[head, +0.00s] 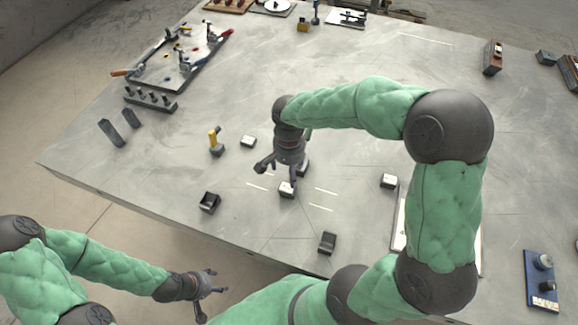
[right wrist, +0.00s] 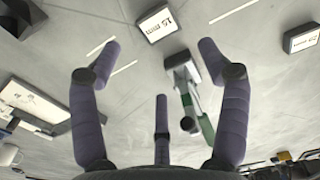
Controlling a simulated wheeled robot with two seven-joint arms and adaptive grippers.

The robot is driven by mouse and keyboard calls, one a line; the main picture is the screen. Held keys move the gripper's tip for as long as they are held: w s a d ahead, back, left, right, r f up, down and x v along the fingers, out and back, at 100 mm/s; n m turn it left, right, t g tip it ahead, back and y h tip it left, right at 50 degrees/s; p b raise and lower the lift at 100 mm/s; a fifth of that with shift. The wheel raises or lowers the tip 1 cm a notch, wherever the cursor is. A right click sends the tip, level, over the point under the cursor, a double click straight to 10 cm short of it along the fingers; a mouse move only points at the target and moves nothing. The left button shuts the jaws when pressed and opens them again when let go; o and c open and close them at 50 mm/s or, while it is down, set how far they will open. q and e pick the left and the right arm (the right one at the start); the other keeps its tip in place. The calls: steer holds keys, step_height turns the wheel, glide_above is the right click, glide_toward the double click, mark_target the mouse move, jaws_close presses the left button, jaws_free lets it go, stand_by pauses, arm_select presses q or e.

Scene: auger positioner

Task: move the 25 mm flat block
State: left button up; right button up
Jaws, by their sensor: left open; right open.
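In the right wrist view a dark block with a white top (right wrist: 300,38) lies at the right edge; its turned label seems to read 25 mm. Another block, marked 15 mm (right wrist: 158,22), lies at the top centre. In the head view small white-topped blocks lie at the table's middle (head: 287,189), behind it (head: 248,141) and to the right (head: 388,181); their labels are too small to read. My right gripper (head: 280,178) is open, pointing down above the middle block, fingers apart (right wrist: 160,75) with nothing held. My left gripper (head: 206,286) is open and empty, off the table's front edge.
Dark cradles stand at front left (head: 209,202) and front centre (head: 327,243). A yellow-topped tool (head: 215,142) stands left of the blocks. A tool tray (head: 180,60) and a peg rack (head: 150,99) are at back left. A green-handled thing (right wrist: 190,95) is close to the right wrist's fingers.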

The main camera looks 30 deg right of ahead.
mark_target(289, 187)
step_height(289, 187, down, 10)
steer(key=b, duration=0.3)
steer(key=shift+f, duration=0.1)
jaws_close()
steer(key=shift+c, duration=0.3)
jaws_free()
step_height(289, 187, up, 12)
stand_by(0.4)
steer(key=shift+o, duration=0.3)
